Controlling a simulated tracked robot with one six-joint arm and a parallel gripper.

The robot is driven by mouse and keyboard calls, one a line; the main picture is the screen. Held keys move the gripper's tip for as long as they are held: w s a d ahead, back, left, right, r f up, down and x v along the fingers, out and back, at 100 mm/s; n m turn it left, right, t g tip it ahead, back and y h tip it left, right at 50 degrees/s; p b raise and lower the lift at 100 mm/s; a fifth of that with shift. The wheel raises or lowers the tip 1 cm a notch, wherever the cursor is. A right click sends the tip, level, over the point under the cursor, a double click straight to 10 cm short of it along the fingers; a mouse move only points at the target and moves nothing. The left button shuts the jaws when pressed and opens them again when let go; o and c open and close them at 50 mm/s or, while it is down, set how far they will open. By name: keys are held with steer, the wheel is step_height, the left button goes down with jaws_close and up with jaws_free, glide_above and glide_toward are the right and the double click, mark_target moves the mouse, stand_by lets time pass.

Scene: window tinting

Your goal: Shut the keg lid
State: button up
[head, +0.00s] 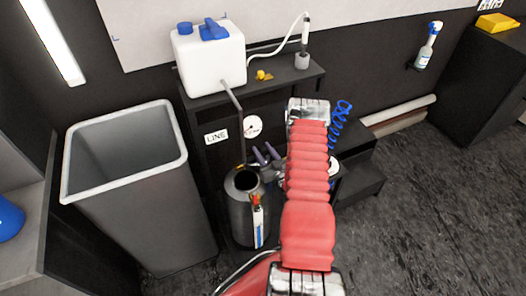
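The keg (246,213) is a dark grey, upright cylinder in the middle of the head view. Its round top shows a dark opening, and I cannot make out a separate lid over it. My gripper (263,155) is just behind and to the right of the keg's top. Its two grey fingers are apart with nothing seen between them, so it looks open. I cannot tell whether it touches the keg. My red-sleeved arm hides part of the area right of the keg.
A black stand (222,152) behind the keg carries a white jug (210,60) and a small pump bottle (303,52). A grey pipe slopes down from the jug above the keg. A large grey bin (150,215) stands close at left. Open floor (430,210) lies at right.

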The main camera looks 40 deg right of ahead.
jaws_close()
stand_by(0.4)
